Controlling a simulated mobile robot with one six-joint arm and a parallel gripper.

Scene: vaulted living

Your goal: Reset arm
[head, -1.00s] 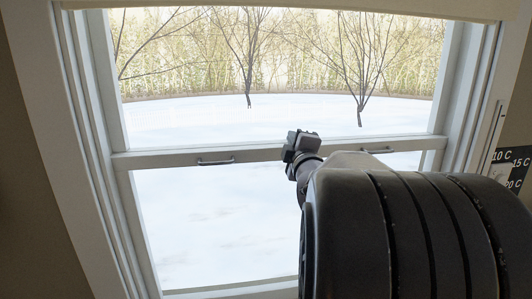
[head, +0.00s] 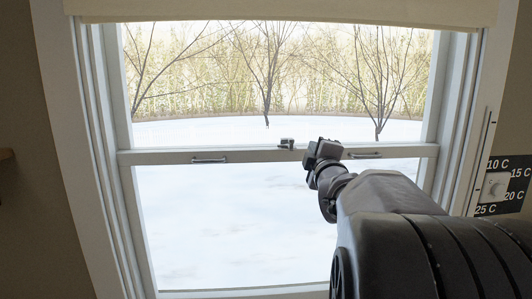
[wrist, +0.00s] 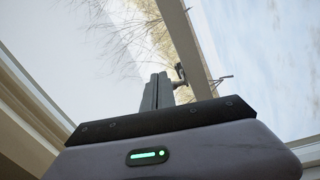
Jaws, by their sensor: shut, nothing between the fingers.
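My gripper (head: 322,150) is in front of the window's middle rail in the head view, to the right of the dark sash latch (head: 287,143). My dark arm reaches up to it from the lower right. In the wrist view my gripper's fingers (wrist: 157,90) are together, with nothing held between them. The latch (wrist: 180,74) shows just beyond the fingertips there; I cannot tell whether they touch it, but in the head view they look apart from it.
The window's lower sash has a left handle (head: 208,160) and a right handle (head: 366,155). A cream blind (head: 285,10) hangs at the top. A thermostat dial (head: 495,187) with temperature marks is on the wall at right. Snow and bare trees lie outside.

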